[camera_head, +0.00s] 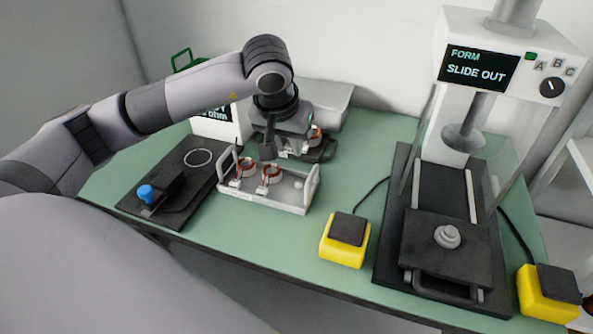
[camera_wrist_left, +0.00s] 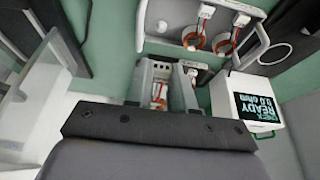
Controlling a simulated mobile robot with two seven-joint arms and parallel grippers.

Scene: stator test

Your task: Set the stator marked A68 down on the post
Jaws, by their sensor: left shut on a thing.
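My left gripper (camera_head: 270,148) is above the far edge of the white tray in the head view, pointing down. In the left wrist view its two fingers (camera_wrist_left: 172,78) are closed on a stator (camera_wrist_left: 158,92) with copper windings and a white connector. The fingers hide much of it, and no marking can be read. A grey stepped post (camera_head: 447,236) stands empty on the dark slide plate of the press at the right, well away from the gripper. My right gripper is not in view.
The white tray (camera_head: 262,195) holds two stators at its left and an empty peg at its right. A tester (camera_wrist_left: 255,105) reads READY 0.0 ohm. The press (camera_head: 475,68) reads SLIDE OUT. A yellow button box (camera_head: 343,250) stands between tray and press.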

